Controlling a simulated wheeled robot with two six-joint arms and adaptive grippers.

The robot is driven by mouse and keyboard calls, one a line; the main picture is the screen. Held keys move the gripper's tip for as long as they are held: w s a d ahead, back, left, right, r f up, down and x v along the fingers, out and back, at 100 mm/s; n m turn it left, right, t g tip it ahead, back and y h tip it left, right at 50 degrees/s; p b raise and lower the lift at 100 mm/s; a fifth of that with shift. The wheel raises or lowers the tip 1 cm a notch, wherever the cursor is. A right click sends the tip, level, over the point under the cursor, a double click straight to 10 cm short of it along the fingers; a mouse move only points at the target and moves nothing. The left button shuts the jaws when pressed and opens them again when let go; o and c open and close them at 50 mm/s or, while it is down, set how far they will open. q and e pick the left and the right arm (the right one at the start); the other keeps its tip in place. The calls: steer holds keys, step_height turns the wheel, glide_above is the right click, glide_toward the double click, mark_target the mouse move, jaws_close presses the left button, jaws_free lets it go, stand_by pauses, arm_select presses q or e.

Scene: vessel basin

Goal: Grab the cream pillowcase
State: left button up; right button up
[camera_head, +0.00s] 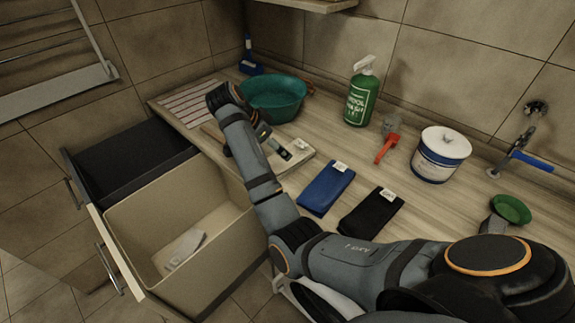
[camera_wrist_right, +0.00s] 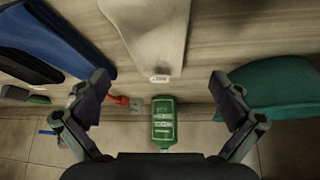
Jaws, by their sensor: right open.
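The cream pillowcase (camera_head: 301,158) lies folded on the wooden counter, left of a blue folded cloth, with a white tag at its far end. My right forearm hides part of it in the head view. In the right wrist view the pillowcase (camera_wrist_right: 148,30) lies ahead, in line with the gap between the fingers, its tagged end nearest. My right gripper (camera_wrist_right: 159,82) is open and empty, its fingers spread wide. In the head view it hangs over the pillowcase's area, mostly hidden behind my forearm. Contact cannot be told. My left gripper is not in view.
Blue (camera_head: 327,188) and black (camera_head: 371,212) folded cloths lie to the right. A teal basin (camera_head: 274,97), green bottle (camera_head: 361,95) and white tub (camera_head: 440,155) stand behind. An open beige drawer (camera_head: 133,252) holding a pale item (camera_head: 184,249) sits at the counter's front left.

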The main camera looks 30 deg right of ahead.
mark_target(302, 153)
steer(key=shift+w+d+f, duration=0.1)
steer(key=shift+d+f, duration=0.3)
steer(key=shift+f, duration=0.1)
steer(key=shift+s+d+f+b, duration=0.15)
steer(key=shift+f+b, duration=0.1)
steer(key=shift+f, duration=0.2)
steer(key=shift+s+f+b, duration=0.1)
steer(key=shift+f+b, duration=0.15)
steer(key=shift+f, duration=0.15)
steer(key=p+x, duration=0.1)
steer(key=x, duration=0.1)
steer(key=shift+s+d+f, duration=0.1)
steer(key=shift+d+f, duration=0.05)
steer(key=shift+f, duration=0.05)
steer(key=shift+d+f, duration=0.25)
steer(key=shift+f, duration=0.15)
steer(key=shift+a+r, duration=0.1)
steer(key=shift+a, duration=0.05)
steer(key=c, duration=0.5)
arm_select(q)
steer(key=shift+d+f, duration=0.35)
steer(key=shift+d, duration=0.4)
arm_select(e)
steer(key=c, duration=0.8)
